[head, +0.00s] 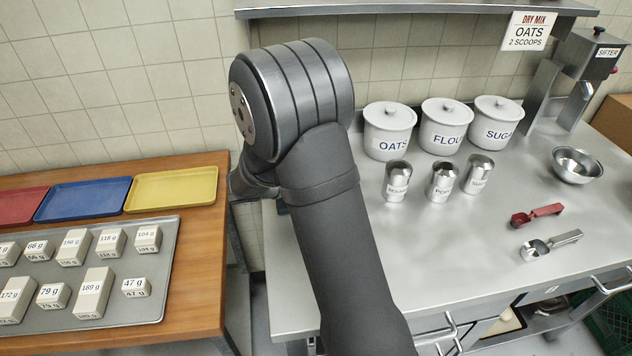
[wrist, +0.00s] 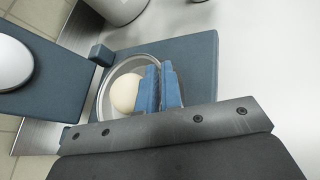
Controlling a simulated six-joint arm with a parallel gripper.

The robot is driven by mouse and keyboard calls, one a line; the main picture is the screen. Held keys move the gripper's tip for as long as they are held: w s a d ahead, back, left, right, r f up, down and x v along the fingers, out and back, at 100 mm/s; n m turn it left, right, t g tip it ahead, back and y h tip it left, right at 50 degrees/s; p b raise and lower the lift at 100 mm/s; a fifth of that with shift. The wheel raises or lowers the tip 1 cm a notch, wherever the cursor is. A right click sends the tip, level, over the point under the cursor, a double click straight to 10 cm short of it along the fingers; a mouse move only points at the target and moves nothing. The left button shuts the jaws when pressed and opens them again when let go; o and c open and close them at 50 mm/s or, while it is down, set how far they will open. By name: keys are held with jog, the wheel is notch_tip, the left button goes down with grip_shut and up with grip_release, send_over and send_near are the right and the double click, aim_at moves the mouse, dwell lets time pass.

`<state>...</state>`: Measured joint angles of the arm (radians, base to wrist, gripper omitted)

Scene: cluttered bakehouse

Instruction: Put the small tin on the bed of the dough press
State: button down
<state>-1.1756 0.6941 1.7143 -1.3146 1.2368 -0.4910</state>
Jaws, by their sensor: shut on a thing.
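In the wrist view, the small tin (wrist: 106,104) is a round, shallow metal dish with a pale dough ball (wrist: 124,93) in it. My gripper (wrist: 160,86) has blue fingers shut on the tin's rim at its right side, hiding part of that rim. The tin is over the flat blue-grey bed of the dough press (wrist: 197,60); whether it touches the bed I cannot tell. A second blue-grey press part (wrist: 45,62) with a pale round disc (wrist: 12,65) is at the left. In the head view my arm hides the gripper, tin and press.
In the head view, lidded canisters (head: 390,146), metal shakers (head: 397,182), a bowl (head: 590,172) and scoops (head: 537,215) stand on the steel counter (head: 460,270). A wooden table at left holds coloured trays (head: 172,203) and a tray of labelled weights (head: 140,310).

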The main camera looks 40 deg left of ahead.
jog(key=shift+f, duration=0.25)
jog(key=c, duration=1.6)
grip_release()
jog(key=v, duration=1.2)
jog(key=shift+r, duration=0.1)
